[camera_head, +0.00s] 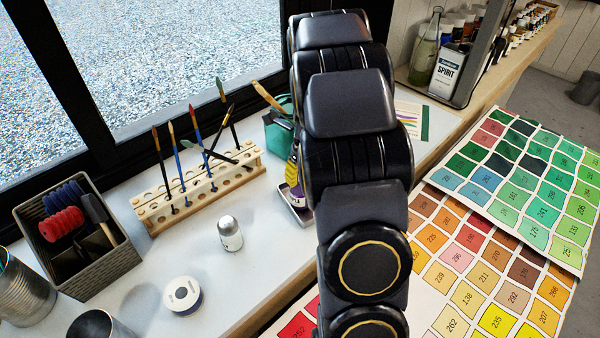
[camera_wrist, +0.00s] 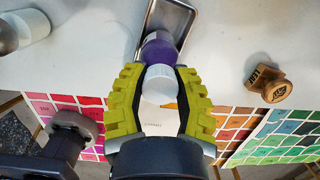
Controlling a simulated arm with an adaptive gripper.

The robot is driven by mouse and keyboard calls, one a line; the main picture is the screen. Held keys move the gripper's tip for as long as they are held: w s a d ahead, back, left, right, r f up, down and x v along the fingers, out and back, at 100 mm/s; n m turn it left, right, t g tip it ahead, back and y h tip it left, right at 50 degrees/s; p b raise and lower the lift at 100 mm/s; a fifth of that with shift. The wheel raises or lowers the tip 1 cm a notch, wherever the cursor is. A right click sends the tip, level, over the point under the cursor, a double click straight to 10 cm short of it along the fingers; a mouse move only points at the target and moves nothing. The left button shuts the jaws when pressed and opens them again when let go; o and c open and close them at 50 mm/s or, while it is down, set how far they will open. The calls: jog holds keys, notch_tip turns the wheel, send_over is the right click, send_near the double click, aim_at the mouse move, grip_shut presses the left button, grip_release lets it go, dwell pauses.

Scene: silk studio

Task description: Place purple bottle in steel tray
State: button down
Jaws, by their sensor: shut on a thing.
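The purple bottle (camera_wrist: 158,47) is between the yellow-green fingers of my gripper (camera_wrist: 160,75) in the wrist view, with a white part nearer the palm. My gripper is shut on it. The steel tray (camera_wrist: 181,14) lies just beyond the bottle, whose purple end overlaps the tray's near end in the picture. I cannot tell if they touch. In the head view, a purple part of the bottle (camera_head: 297,194) and a yellow finger show beside my arm, above the tray (camera_head: 290,212). My arm hides most of the gripper and part of the tray.
A white bottle with a grey cap (camera_head: 230,238) and a tape roll (camera_head: 183,295) stand left of the tray. A wooden brush rack (camera_head: 190,190) is behind them. A wooden stamp (camera_wrist: 270,84) lies right in the wrist view. Colour charts (camera_head: 480,265) cover the right side.

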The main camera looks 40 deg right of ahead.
jog(key=shift+f, duration=0.15)
jog(key=c, duration=0.8)
grip_release()
